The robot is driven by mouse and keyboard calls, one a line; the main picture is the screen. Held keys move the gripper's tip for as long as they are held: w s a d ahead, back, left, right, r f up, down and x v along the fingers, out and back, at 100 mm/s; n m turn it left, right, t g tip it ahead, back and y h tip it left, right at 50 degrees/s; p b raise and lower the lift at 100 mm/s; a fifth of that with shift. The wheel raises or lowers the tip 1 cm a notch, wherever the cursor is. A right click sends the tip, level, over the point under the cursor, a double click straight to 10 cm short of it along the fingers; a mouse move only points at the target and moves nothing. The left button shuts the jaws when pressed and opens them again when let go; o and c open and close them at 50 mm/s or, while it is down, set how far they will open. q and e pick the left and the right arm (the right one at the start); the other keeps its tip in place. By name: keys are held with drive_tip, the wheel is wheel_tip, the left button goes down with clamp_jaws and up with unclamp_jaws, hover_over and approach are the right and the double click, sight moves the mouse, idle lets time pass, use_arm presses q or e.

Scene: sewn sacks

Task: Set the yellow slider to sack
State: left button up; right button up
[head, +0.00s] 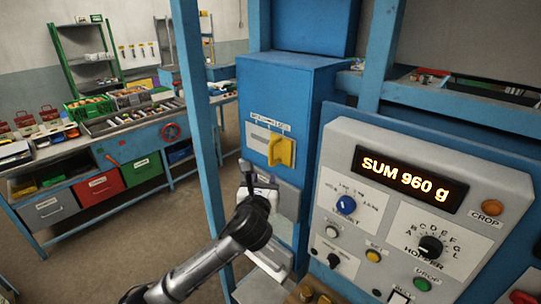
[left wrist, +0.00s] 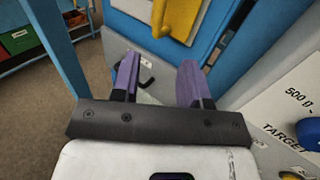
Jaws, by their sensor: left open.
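The yellow slider (head: 282,151) is a chunky handle on a pale plate (head: 258,139) on the front of a blue cabinet. It sits toward the right side of the plate; the small label above it is too small to read surely. In the left wrist view the slider (left wrist: 178,16) shows at the top edge, beyond the fingers. My left gripper (head: 260,178) is below and slightly left of the slider, apart from it. In the left wrist view its two purple fingers (left wrist: 158,72) are spread with nothing between them. My right gripper is not in view.
A grey control panel (head: 335,145) with a display reading "SUM 960 g" (head: 410,180), knobs and buttons stands close on the right. A blue upright post (head: 197,120) stands left of the cabinet. A workbench (head: 125,130) with bins is farther left.

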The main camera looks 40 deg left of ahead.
sight(270, 156)
use_arm(q)
drive_tip(key=p+x, duration=0.2)
drive_tip(key=x, duration=0.9)
drive_tip(key=shift+w+a+r, duration=0.1)
drive_tip(key=shift+w, duration=0.1)
drive_tip(key=shift+x, duration=1.2)
drive_tip(key=shift+c, duration=0.5)
clamp_jaws()
